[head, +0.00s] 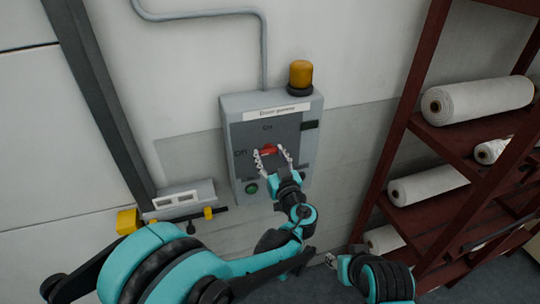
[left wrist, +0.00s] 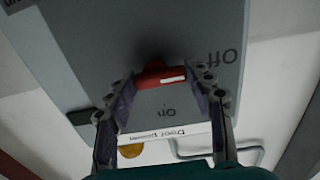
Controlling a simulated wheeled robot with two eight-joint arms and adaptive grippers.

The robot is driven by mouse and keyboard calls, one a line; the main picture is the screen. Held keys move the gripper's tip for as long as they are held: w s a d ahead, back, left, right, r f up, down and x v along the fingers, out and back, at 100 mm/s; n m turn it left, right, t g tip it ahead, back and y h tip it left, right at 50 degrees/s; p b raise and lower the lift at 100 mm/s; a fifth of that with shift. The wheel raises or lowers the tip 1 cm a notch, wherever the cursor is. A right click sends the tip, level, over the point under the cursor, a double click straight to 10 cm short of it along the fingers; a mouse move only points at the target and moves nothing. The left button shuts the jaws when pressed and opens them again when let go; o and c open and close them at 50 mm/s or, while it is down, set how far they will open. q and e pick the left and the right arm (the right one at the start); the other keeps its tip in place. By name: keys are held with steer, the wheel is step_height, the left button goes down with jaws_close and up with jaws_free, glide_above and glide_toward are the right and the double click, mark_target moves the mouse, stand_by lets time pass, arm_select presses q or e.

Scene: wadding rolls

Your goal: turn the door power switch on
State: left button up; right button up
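The door power switch is a red rotary knob (head: 268,150) on the dark plate of a grey wall box (head: 232,110) labelled "Door power". "On" is printed above the knob and "Off" to its left in the head view. In the left wrist view, which is upside down, the knob (left wrist: 158,76) lies crosswise, its white mark toward "Off". My left gripper (head: 272,158) is open at the panel, its fingers on either side of the knob; small gaps seem to remain. My right gripper (head: 331,260) is low, partly hidden, its opening unclear.
A yellow beacon (head: 301,74) stands on the box's top right corner. A green button (head: 252,188) is at its lower left. A dark red rack (head: 402,130) with white rolls (head: 478,101) stands at the right. A grey conduit (head: 264,50) runs up the wall.

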arm_select(q)
steer(key=shift+m, duration=0.4)
steer(key=m+b, duration=0.1)
steer(key=m, duration=0.2)
steer(key=shift+m, duration=0.3)
steer(key=m+b, duration=0.1)
steer(key=m, duration=0.3)
steer(key=shift+r+m, duration=0.15)
steer(key=shift+m, duration=0.15)
steer(key=m, duration=0.4)
steer(key=shift+d+m+b, duration=0.15)
steer(key=shift+m+b, duration=0.15)
steer(key=shift+b, duration=0.05)
steer(key=m, duration=0.4)
steer(key=shift+d+r, duration=0.1)
steer(key=shift+m, duration=0.3)
steer(key=o, duration=1.2)
steer(key=shift+w, duration=0.1)
steer(key=shift+c, duration=0.2)
